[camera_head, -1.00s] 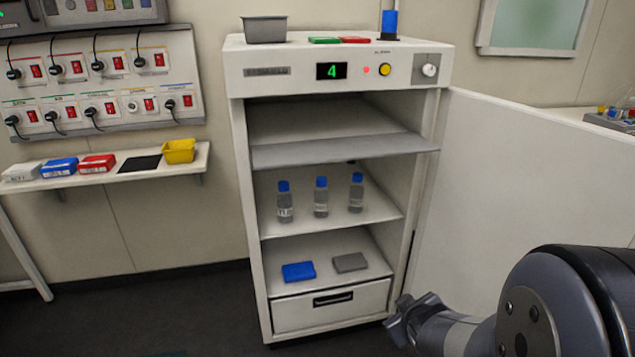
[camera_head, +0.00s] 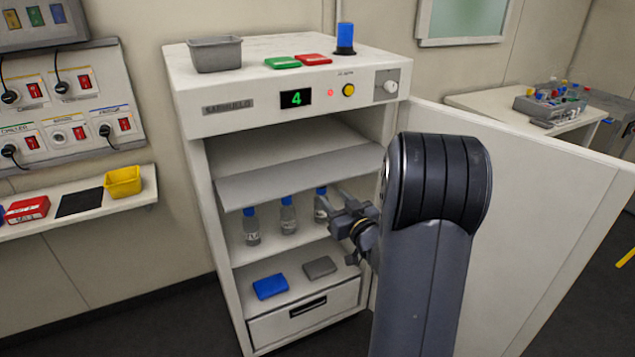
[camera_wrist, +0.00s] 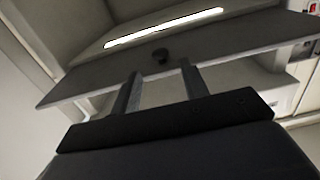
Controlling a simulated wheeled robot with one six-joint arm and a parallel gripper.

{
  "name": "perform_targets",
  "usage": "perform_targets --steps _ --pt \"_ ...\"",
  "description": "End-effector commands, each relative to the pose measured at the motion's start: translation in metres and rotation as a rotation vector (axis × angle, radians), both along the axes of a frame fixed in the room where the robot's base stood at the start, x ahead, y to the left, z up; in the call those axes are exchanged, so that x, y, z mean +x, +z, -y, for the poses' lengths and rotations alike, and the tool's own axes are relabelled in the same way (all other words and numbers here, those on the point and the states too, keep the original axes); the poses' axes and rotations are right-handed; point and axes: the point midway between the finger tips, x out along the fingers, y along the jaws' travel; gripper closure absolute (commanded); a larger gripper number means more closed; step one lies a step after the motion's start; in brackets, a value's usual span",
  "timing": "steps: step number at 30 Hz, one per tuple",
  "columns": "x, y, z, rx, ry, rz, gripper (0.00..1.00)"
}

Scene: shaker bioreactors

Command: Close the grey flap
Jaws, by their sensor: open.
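The grey flap (camera_head: 290,180) juts out from the upper part of the white cabinet (camera_head: 190,110), above the bottle shelf. It stands open, near level and tilted slightly. My gripper (camera_head: 342,207) is in front of the cabinet's right side, a little below the flap's right end.
The cabinet door (camera_head: 520,190) stands wide open on the right. Bottles with blue caps (camera_head: 251,228) stand below the flap. A blue box (camera_head: 270,286) and a grey box (camera_head: 319,267) lie lower down. A grey bin (camera_head: 215,55) is on the cabinet top.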

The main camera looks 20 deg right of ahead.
Motion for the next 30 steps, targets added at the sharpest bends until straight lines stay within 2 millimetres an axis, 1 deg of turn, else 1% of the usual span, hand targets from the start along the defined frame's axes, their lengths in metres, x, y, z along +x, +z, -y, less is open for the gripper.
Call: perform_targets --steps 1,6,9,12,17,24,26,30 --pt "0.011 0.001 -0.001 -0.001 0.003 0.000 0.58" --pt "0.044 0.001 -0.002 -0.001 0.003 -0.001 0.58" --pt "0.059 0.001 -0.003 -0.001 0.001 -0.001 0.58" --pt "0.069 0.000 -0.003 -0.001 0.001 -0.002 0.58" --pt "0.077 0.000 -0.003 -0.001 0.000 -0.002 0.58" --pt "0.078 0.000 -0.003 -0.001 -0.001 -0.002 0.58" --pt "0.078 0.000 -0.003 -0.001 -0.001 -0.002 0.61" --pt "0.077 0.000 -0.003 -0.001 -0.001 -0.002 0.72"
